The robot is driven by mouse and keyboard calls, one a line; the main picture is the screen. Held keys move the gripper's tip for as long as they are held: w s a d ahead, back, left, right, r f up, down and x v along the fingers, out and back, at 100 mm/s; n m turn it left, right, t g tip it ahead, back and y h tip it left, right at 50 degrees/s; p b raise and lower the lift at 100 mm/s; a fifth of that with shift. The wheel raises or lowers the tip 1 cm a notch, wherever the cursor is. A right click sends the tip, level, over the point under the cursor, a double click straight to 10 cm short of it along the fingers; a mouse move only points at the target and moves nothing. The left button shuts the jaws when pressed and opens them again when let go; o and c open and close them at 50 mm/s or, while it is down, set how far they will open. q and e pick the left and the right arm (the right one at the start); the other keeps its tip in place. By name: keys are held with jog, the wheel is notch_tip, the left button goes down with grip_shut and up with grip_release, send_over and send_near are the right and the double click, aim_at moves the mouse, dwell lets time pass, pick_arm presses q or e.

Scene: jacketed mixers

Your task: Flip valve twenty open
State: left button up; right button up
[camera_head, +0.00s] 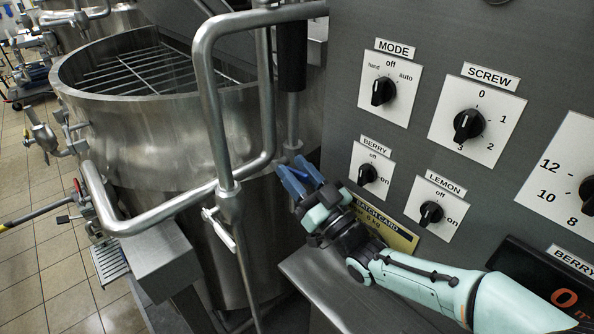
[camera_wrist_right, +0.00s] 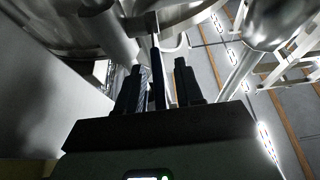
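No number twenty is readable on any valve, so I cannot tell which is valve twenty. My right gripper (camera_head: 299,178) has blue fingertips and is beside the steel vertical pipe fitting, left of the control panel. In the wrist view my right gripper (camera_wrist_right: 160,80) has its fingers apart, with a thin dark upright bar (camera_wrist_right: 157,72) between them; I cannot tell whether they touch it. A valve with a white lever (camera_head: 220,230) sits on the bent pipe to its left. My left gripper is out of view.
A steel kettle (camera_head: 140,125) with a grid stands at left. A grey control panel (camera_head: 440,35) with several knobs fills the right, close to my right arm. Bent steel pipes (camera_head: 205,90) cross in front of the kettle.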

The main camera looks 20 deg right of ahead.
grip_shut()
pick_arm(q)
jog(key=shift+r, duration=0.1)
